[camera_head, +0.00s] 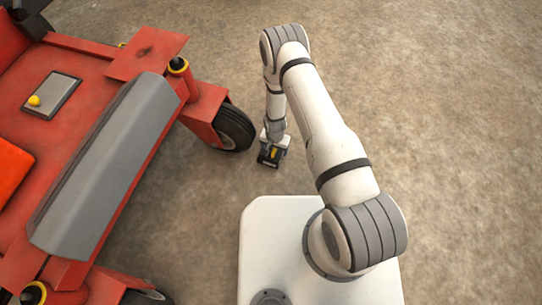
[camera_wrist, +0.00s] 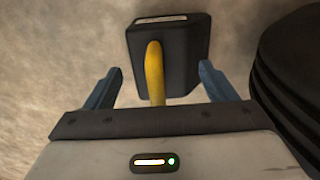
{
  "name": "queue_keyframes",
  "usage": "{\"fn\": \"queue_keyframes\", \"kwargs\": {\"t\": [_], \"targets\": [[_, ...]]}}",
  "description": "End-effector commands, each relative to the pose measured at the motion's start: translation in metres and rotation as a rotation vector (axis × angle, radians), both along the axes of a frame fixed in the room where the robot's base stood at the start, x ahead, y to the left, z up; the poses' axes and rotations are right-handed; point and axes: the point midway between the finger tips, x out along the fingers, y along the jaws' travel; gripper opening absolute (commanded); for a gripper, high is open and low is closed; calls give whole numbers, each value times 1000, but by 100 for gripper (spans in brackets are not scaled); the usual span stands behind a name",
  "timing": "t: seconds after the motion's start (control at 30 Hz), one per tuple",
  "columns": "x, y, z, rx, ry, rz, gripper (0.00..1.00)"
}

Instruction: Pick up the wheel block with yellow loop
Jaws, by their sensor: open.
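The wheel block (camera_wrist: 180,50) is a black block with a pale label on its far side. Its yellow loop (camera_wrist: 154,70) runs toward me in the wrist view. In the head view the block (camera_head: 268,160) is on the floor just right of the red machine's front wheel, partly covered by my gripper. My gripper (camera_wrist: 158,82) is open, with one blue-grey finger on each side of the yellow loop. Gaps show between the fingers and the loop. I cannot tell how far down the fingertips reach beside the block.
The black tyre (camera_head: 234,128) of the red machine (camera_head: 100,85) stands close to the left of my gripper in the head view. It shows large at the right of the wrist view (camera_wrist: 295,80). Bare concrete floor (camera_head: 440,100) lies free to the right.

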Motion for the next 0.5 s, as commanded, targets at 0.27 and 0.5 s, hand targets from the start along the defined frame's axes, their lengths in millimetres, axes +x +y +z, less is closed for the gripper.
{"fn": "queue_keyframes", "kwargs": {"t": [0.27, 0.5], "targets": [[0, 0, 0, 0, -1, 1, 72], [0, 1, 0, 0, 0, 1, 52]]}}
